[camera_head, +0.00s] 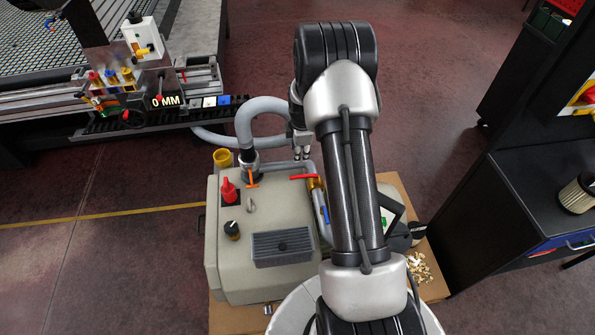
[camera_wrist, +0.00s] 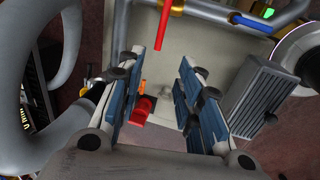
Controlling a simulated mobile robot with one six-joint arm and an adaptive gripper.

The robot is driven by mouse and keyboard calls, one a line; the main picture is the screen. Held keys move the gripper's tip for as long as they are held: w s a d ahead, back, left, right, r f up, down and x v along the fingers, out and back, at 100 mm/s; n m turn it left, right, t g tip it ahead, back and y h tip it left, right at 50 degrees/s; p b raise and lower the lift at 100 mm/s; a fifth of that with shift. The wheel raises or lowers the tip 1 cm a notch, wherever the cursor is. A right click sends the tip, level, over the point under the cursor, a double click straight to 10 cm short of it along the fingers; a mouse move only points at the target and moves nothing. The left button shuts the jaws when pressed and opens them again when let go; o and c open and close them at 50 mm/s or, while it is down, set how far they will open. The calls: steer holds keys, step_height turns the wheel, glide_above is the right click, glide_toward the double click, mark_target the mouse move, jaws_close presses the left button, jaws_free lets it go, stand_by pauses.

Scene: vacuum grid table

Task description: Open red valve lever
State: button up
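The red valve lever (camera_head: 304,177) sits on a brass valve (camera_head: 315,184) on the pipework at the back of the beige vacuum pump (camera_head: 226,262). In the wrist view the red lever (camera_wrist: 163,25) points down from the top edge, and part of the brass fitting (camera_wrist: 171,9) shows above it. My gripper (camera_head: 302,154) hangs above the rear of the pump, close to the lever in the head view. In the wrist view my gripper (camera_wrist: 165,88) is open, with nothing between its blue-padded fingers. The lever appears beyond the fingers, apart from them.
A grey hose (camera_head: 262,104) loops left of my gripper. A red knob (camera_head: 229,190), an orange lever (camera_head: 252,178) and a black knob (camera_head: 232,229) stand on the pump. A blue lever (camera_wrist: 254,22) is right of the red one. A dark cabinet (camera_head: 500,215) stands at right.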

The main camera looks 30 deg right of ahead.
mark_target(298, 176)
steer(key=w+f+b, duration=0.1)
steer(key=f, duration=0.4)
steer(key=w+d+f+b, duration=0.1)
steer(key=f+b, duration=0.1)
steer(key=f, duration=0.4)
steer(key=w+f+b, duration=0.1)
steer(key=f, duration=0.5)
steer(key=shift+d+f, duration=0.2)
steer(key=shift+d, duration=0.05)
steer(key=shift+c, duration=0.3)
jaws_close()
